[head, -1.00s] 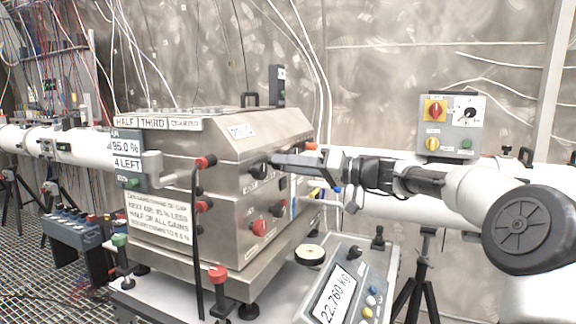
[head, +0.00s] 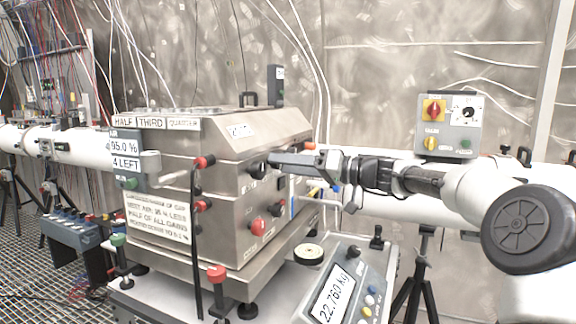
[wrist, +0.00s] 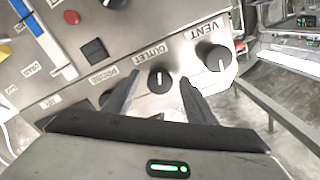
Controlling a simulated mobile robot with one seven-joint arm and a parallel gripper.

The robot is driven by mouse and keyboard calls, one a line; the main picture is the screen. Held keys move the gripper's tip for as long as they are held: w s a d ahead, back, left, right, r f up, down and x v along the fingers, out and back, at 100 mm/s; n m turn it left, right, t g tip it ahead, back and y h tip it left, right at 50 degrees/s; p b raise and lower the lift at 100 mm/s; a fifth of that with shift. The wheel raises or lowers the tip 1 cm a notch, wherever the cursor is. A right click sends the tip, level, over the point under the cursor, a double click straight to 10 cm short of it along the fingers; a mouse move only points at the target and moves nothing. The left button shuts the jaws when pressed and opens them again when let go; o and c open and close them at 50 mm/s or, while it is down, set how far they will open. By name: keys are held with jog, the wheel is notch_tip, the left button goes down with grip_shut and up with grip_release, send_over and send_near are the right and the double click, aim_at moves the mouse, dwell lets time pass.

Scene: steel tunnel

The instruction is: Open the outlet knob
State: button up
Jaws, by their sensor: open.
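The outlet knob (wrist: 160,80) is a small round black knob with a white pointer mark, beside the label OUTLET on the steel box's panel. In the wrist view it shows between the two fingertips of my gripper (wrist: 160,92), which is open with one finger on each side. I cannot tell whether the fingers touch it. In the head view my gripper (head: 274,159) is at the upper part of the box's right face, beside a black knob (head: 259,171); I cannot tell from there which knob that is.
The larger vent knob (wrist: 214,57) is close to the right finger. A black square (wrist: 93,49) and a red button (wrist: 71,17) are further along the steel box (head: 215,215). A scale display (head: 335,290) stands below.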

jog(key=shift+d, duration=0.1)
jog(key=p+v, duration=0.1)
jog(key=v, duration=1.6)
jog(key=shift+p, duration=0.4)
jog(key=shift+s, duration=0.1)
